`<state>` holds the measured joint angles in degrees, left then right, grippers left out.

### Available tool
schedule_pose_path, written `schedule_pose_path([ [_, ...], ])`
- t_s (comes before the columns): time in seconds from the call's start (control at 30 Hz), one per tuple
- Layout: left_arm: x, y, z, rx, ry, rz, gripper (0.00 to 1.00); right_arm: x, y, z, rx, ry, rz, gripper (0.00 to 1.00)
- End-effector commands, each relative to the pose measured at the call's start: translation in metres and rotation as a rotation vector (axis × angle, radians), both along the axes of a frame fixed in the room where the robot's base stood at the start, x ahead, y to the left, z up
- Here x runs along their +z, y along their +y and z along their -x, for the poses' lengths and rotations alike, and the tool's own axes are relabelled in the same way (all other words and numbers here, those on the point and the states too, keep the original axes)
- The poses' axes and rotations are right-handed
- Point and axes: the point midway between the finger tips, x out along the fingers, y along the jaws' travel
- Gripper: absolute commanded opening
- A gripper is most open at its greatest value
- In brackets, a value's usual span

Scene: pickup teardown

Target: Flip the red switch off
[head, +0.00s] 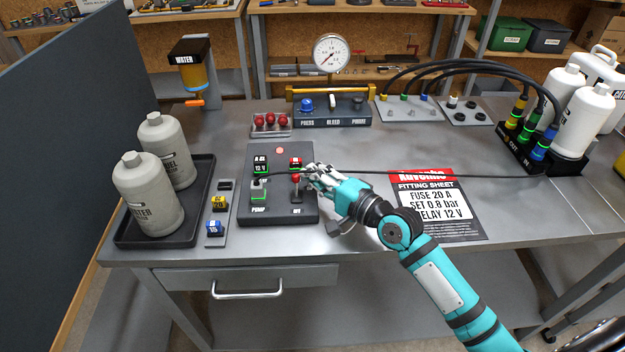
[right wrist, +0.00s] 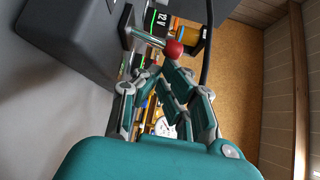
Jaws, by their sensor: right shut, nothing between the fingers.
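The red switch is a metal lever with a red ball tip (head: 296,178) on the right side of the dark control panel (head: 282,213). Its lower label is partly legible. My right gripper (head: 311,176) is shut and empty just right of the red ball. In the right wrist view the red ball (right wrist: 174,48) stands just beyond my closed fingertips (right wrist: 163,68); I cannot tell whether they touch. My left gripper is not in view.
A red block (head: 295,163) and a 12 V block (head: 261,165) sit above the levers. A black cable runs right from the panel area. Two bottles stand in a black tray (head: 193,222) at left.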

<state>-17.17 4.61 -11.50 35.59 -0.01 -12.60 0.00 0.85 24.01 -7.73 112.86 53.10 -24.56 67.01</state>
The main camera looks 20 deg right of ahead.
Motion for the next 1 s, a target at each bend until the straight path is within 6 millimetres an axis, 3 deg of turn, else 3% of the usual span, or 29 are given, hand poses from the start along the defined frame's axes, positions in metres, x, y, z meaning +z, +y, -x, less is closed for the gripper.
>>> schedule_pose_path([
  [0.2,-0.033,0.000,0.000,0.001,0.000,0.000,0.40,-0.005,0.002,0.006,0.002,-0.136,0.040,0.00],
  [0.33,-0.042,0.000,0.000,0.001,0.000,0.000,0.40,-0.002,0.003,0.009,0.003,-0.222,0.070,0.00],
  [1.0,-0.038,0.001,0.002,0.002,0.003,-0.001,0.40,0.005,0.005,0.019,0.001,-0.230,0.068,0.00],
])
